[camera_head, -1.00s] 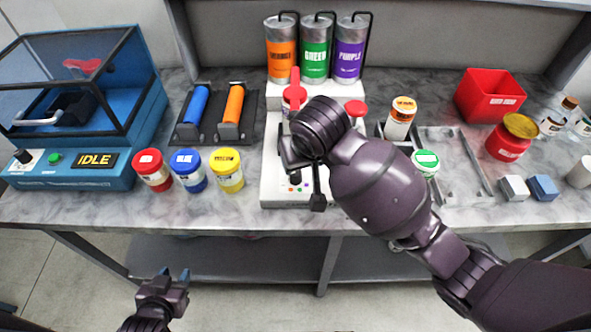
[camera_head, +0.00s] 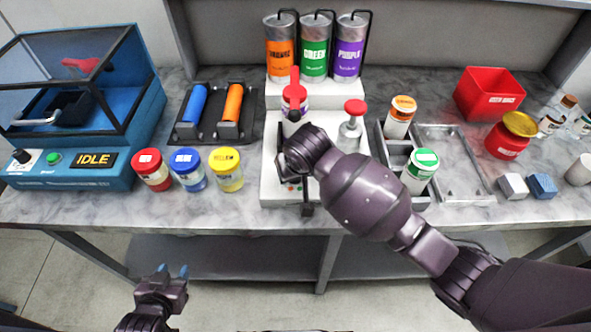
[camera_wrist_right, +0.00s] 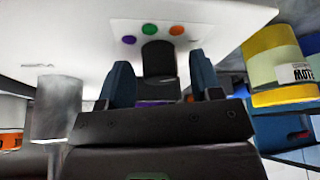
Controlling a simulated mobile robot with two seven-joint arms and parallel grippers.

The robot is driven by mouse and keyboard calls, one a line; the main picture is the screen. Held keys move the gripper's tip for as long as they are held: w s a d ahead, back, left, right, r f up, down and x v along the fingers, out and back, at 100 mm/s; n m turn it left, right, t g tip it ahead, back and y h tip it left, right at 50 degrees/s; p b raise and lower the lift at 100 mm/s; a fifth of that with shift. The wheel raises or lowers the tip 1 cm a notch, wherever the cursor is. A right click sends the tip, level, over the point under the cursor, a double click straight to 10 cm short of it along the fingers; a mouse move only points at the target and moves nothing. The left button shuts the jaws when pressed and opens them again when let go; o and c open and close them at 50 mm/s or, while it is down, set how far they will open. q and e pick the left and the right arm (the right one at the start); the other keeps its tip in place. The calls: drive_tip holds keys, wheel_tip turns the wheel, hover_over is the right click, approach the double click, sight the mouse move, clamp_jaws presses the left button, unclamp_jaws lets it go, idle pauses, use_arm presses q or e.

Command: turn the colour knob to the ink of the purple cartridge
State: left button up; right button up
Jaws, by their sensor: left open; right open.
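The purple cartridge (camera_head: 349,50), a silver can with a purple label, stands at the right end of a row behind the white machine (camera_head: 272,190). The colour knob (camera_wrist_right: 158,58) is a dark block on the machine's white face in the right wrist view. Purple, green and orange dots lie around its far end; its pointer direction is unclear. My right gripper (camera_wrist_right: 161,78) is open, with a blue-grey finger on each side of the knob; contact is unclear. In the head view my right wrist hides the knob. My left gripper (camera_head: 172,272) is open and empty, below the table's front edge.
Green (camera_head: 314,50) and orange (camera_head: 280,50) cartridges stand beside the purple one. Red, blue and yellow jars (camera_head: 227,170) stand left of the machine. The front table strip is clear.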

drive_tip(key=shift+c, duration=0.2)
drive_tip(key=c, duration=0.9)
drive_tip(key=shift+n, duration=0.3)
drive_tip(key=n+y, duration=0.1)
drive_tip(key=n, duration=0.2)
drive_tip(key=shift+w+d+n+g, duration=0.1)
drive_tip(key=shift+d+n+g, duration=0.05)
drive_tip(key=shift+n+g, duration=0.25)
drive_tip(key=n, duration=0.2)
drive_tip(key=n+g+y, duration=0.1)
drive_tip(key=n, duration=0.1)
drive_tip(key=shift+n+y, duration=0.3)
drive_tip(key=n+g, duration=0.2)
drive_tip(key=n, duration=0.3)
drive_tip(key=shift+w, duration=0.15)
drive_tip(key=shift+n+g, duration=0.9)
drive_tip(key=shift+n, duration=1)
